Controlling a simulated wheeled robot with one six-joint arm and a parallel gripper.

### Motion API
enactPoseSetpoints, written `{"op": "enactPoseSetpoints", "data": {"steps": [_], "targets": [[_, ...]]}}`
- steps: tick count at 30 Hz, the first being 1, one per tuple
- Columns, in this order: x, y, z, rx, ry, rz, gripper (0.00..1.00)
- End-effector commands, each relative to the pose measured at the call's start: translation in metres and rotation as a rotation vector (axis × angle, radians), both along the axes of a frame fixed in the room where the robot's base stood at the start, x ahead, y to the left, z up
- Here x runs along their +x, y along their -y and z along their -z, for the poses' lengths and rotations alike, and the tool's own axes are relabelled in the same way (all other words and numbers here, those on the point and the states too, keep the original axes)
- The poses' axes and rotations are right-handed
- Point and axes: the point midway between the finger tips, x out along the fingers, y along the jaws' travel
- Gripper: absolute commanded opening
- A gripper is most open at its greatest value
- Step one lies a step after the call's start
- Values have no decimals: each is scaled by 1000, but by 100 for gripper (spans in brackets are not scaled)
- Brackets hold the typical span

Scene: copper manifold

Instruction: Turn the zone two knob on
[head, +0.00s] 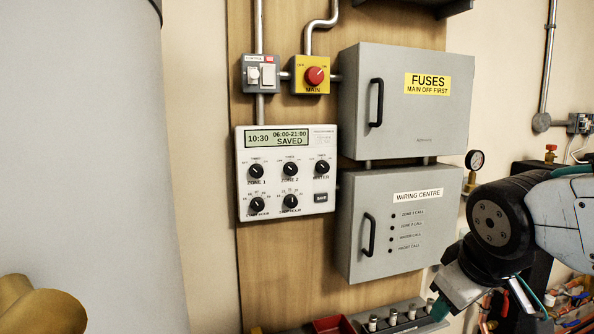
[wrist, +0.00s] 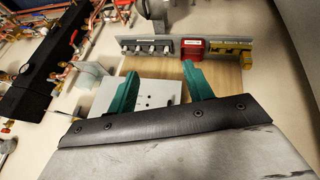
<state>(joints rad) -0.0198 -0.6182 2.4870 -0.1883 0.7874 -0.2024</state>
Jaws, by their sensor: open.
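The white programmer panel (head: 245,215) hangs on the wooden board left of centre in the head view. Its display (head: 276,138) reads 10:30, 06:00-21:00, SAVED. The black zone 2 knob (head: 290,169) is the middle one of the upper row, between the zone 1 knob (head: 256,171) and another knob (head: 322,167). Its marks are too small to read surely. My gripper (head: 441,309) is low at the right in the head view, well apart from the panel. In the wrist view, the teal fingers of my gripper (wrist: 158,84) are spread with nothing between them.
Grey fuse box (head: 410,140) and wiring centre box (head: 390,260), both with handles, stand right of the panel. A red main switch (head: 315,75) is above it. A large grey cylinder (head: 85,140) fills the left. A red bin (head: 333,325) is below. Space before the panel looks clear.

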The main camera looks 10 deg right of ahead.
Motion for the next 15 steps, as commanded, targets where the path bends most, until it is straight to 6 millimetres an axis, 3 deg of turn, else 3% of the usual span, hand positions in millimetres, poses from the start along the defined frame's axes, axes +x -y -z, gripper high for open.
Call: {"op": "enactPoseSetpoints", "data": {"steps": [1,3,7,10,15], "targets": [[37,0,-11,-73,93,-102,51],[87,-7,-32,-188,243,-265,51],[165,-39,-72,-396,517,-577,51],[206,-76,-98,-536,719,-803,51],[236,-135,-125,-695,998,-1088,51]]}}
